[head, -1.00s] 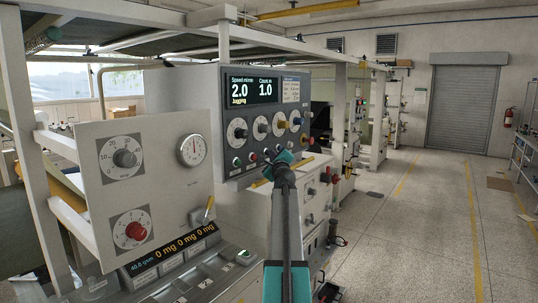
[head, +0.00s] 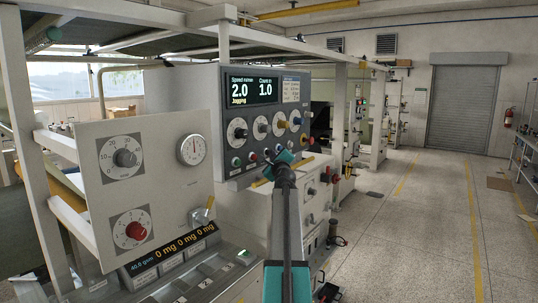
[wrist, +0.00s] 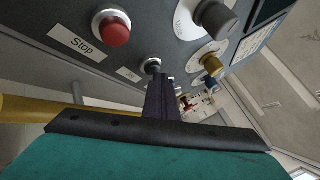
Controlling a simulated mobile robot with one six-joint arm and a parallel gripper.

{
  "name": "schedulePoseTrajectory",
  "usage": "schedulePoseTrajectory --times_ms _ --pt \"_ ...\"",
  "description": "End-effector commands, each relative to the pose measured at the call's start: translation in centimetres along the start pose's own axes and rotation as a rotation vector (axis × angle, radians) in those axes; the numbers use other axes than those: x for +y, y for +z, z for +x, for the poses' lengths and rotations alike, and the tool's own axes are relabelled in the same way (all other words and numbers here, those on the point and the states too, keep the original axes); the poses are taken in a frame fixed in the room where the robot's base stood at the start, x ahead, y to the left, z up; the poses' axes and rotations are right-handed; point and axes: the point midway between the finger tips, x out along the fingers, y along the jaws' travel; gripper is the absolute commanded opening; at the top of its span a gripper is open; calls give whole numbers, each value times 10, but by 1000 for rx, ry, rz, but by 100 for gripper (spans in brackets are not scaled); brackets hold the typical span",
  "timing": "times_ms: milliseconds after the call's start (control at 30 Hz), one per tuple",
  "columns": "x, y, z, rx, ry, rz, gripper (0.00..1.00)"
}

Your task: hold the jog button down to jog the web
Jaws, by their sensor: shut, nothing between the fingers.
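The control panel (head: 220,120) faces me with a lit display (head: 252,90) reading speed 2.0, count 1.0 and "Jogging". My gripper (head: 274,164) is shut and empty at the panel's lower edge, covering part of the button row in the head view. In the wrist view, the shut dark fingers (wrist: 158,85) point at a small dark button (wrist: 152,65) with a white label beside it, too small to read surely. The fingertips appear to meet this button; exact contact is partly hidden. The red Stop button (wrist: 116,32) sits to its left, clear of the fingers.
Several knobs (head: 262,128) line the panel above the buttons. A side panel (head: 172,185) with dials stands at left, above a scale display reading 0 mg (head: 170,249). A yellow bar (wrist: 40,110) crosses the wrist view's left. Open floor (head: 420,230) lies to the right.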

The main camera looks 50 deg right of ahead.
Motion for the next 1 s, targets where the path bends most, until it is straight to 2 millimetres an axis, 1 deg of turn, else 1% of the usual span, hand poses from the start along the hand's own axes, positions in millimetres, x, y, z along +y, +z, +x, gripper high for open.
schedulePoseTrajectory --times_ms 400,800,1000 --pt "-7 -8 -11 0 0 -1 0" --pt "-8 -9 -12 0 0 0 0" --pt "-11 -13 -17 0 -1 0 0"
